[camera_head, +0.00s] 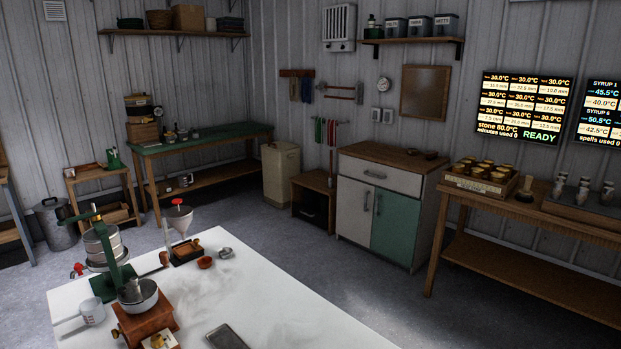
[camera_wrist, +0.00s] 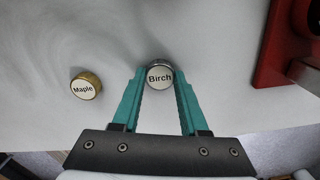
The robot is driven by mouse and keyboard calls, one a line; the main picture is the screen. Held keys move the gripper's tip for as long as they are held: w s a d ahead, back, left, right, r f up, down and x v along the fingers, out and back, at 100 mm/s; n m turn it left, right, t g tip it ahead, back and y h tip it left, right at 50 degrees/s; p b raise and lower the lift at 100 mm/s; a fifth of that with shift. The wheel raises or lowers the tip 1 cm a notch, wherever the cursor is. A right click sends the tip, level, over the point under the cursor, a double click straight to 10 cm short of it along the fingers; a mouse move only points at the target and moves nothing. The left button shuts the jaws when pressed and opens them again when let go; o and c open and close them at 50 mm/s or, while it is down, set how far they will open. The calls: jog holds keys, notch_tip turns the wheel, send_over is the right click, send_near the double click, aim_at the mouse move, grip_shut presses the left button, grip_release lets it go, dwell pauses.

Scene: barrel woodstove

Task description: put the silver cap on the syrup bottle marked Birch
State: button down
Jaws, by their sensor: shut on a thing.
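In the wrist view my gripper (camera_wrist: 160,82) is shut on a round silver-rimmed piece with a white top reading Birch (camera_wrist: 159,75). It looks like the silver cap, but I see it from above and cannot tell whether a bottle is under it. A gold, ridged cap-like piece reading Maple (camera_wrist: 86,86) stands apart to the left on the white surface. My gripper does not show in the head view. No syrup bottle marked Birch can be made out there.
A red block (camera_wrist: 285,50) lies near on the right in the wrist view. The white table (camera_head: 270,300) carries a wooden grinder (camera_head: 145,320), a green press (camera_head: 105,255) and a funnel stand (camera_head: 180,220). A crate of gold-topped jars (camera_head: 485,172) sits on the right bench.

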jog(key=shift+r, duration=0.2)
dwell(0.4)
jog(key=shift+r, duration=3.35)
jog(key=s+d+r+n, duration=0.2)
jog(key=s+d+r, duration=0.2)
jog(key=d+r, duration=0.2)
jog(key=s+d+r+n, duration=0.3)
jog(key=d+r, duration=0.4)
jog(key=d, duration=0.4)
jog(key=shift+s+n, duration=0.3)
jog(key=shift+s, duration=0.55)
jog(key=shift+f, duration=3.1)
